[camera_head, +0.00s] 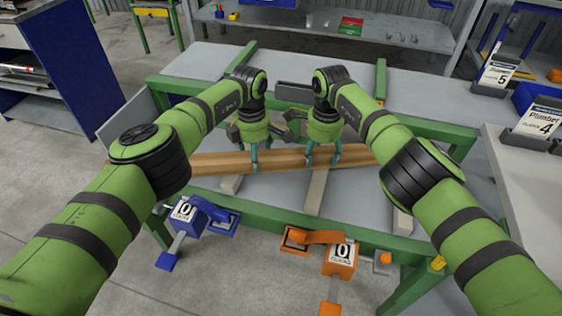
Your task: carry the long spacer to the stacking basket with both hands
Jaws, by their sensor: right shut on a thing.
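The long spacer (220,163) is a long brown wooden beam lying crosswise over lighter wooden blocks at the front of the runout table. My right gripper (322,158) points down and is shut on the spacer right of its middle, with a finger showing on each side. My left gripper (258,158) points down at the spacer a little further left, its fingers against the beam; its grip is unclear. My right forearm hides the spacer's right end. I cannot make out the stacking basket for certain.
The runout table (205,62) has a green frame and grey top, with upright green bars (380,80) behind the grippers. A blue device (190,222) and an orange device (342,258), both marked 0, stand at the front. Labelled holders (538,122) stand at right.

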